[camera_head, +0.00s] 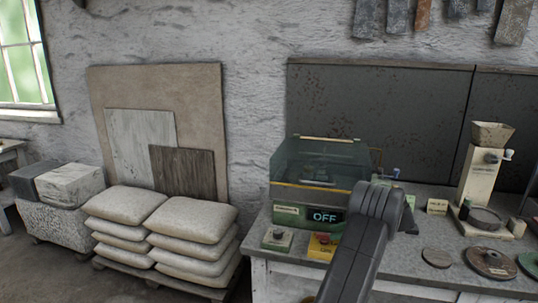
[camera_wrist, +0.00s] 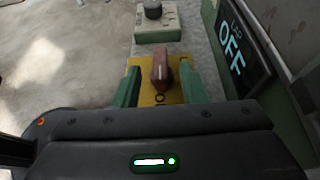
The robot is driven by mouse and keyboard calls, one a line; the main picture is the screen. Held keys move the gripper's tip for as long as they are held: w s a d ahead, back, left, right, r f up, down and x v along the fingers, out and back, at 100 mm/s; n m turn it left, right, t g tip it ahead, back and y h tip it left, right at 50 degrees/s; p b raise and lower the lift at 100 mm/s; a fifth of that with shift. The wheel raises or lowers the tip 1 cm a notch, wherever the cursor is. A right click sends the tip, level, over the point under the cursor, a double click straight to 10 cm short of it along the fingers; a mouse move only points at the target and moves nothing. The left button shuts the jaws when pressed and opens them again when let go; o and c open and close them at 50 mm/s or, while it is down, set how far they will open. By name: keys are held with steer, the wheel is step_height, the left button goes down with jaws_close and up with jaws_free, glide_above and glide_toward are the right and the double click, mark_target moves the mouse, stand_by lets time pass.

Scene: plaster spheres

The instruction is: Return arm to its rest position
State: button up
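My arm (camera_head: 362,240) reaches over the front of the bench in the head view; its gripper end is not clearly seen there. In the wrist view my gripper (camera_wrist: 160,70) has its two green fingers apart, one on each side of a red-brown switch knob (camera_wrist: 160,68) on a yellow plate. Gaps show between the knob and both fingers. The yellow switch box (camera_head: 322,246) also shows in the head view, left of my arm. The green machine behind it has a display (camera_head: 325,216) reading OFF.
A grey-green button box (camera_head: 278,238) stands left of the yellow box. The bench (camera_head: 435,212) bears a cream grinder-like stand (camera_head: 478,180) and several discs at right. Stacked sacks (camera_head: 190,214) stand at left. A dark panel (camera_head: 375,115) backs the bench.

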mark_target(324, 233)
steer(key=x, duration=0.5)
steer(key=shift+f+m+t+h, duration=0.1)
steer(key=shift+m+t+h, duration=0.2)
steer(key=shift+m+t, duration=0.1)
steer(key=shift+s+d+m+t+b, duration=0.15)
steer(key=shift+m+t+b, duration=0.2)
steer(key=shift+m+t, duration=0.4)
steer(key=shift+m+t+h+b, duration=0.7)
steer(key=shift+m+t+h, duration=0.8)
steer(key=shift+m+t, duration=0.25)
steer(key=shift+a, duration=0.2)
